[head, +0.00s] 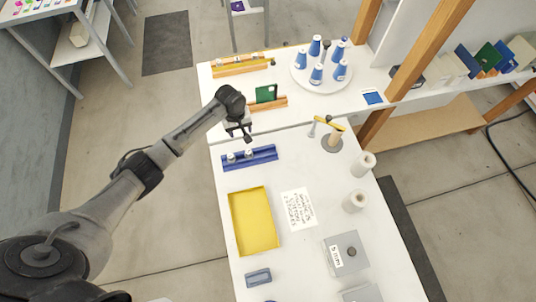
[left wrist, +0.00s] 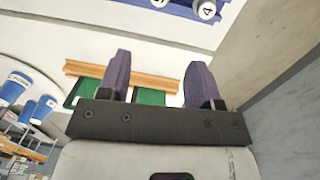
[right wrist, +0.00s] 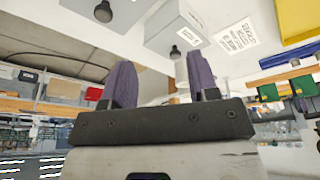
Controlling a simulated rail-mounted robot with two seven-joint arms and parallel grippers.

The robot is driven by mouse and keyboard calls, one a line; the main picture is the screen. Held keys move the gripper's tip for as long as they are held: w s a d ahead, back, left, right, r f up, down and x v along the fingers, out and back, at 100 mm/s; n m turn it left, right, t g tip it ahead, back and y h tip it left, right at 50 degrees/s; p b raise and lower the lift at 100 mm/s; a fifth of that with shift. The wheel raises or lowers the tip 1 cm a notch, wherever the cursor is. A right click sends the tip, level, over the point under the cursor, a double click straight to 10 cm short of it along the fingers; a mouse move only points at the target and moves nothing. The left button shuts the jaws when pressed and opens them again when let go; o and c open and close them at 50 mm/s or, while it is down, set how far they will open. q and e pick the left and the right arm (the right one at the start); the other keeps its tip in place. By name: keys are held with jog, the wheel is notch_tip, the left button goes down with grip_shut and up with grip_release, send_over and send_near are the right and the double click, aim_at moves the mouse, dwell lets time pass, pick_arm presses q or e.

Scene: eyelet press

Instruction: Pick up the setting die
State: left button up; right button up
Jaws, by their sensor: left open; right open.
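A blue rack (head: 249,160) on the white table holds two small pale round-topped pieces (head: 232,157), likely setting dies. In the left wrist view the rack (left wrist: 180,8) is at the top edge, with a piece marked 4 (left wrist: 207,10). My left gripper (head: 247,136) is open and empty above the table, just beyond the rack in the head view. A grey block (head: 346,252) with a dark knob has a label that seems to read 5 mm. My right gripper (right wrist: 160,80) is open and empty; it shows only in its own wrist view, with grey blocks (right wrist: 170,25) beyond it.
A yellow tray (head: 254,221), a printed sheet (head: 298,208) and a small blue-grey block (head: 258,277) lie on the near table. A green card (head: 266,93) stands in an orange rack. Blue bottles (head: 316,74) stand on a round white tray.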

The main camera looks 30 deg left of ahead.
pick_arm(q)
jog(key=n, duration=0.3)
jog(key=n+h, duration=0.1)
jog(key=n, duration=0.5)
send_over(248, 151)
jog(key=f, duration=0.8)
jog(key=shift+w+a+f+b, duration=0.15)
jog(key=shift+a+f+b, duration=0.1)
jog(key=shift+b, duration=0.1)
jog(key=shift+d+f, duration=0.2)
jog(key=shift+f, duration=1.2)
jog(key=shift+d+f, duration=0.15)
jog(key=shift+f, duration=1.2)
jog(key=c, duration=1)
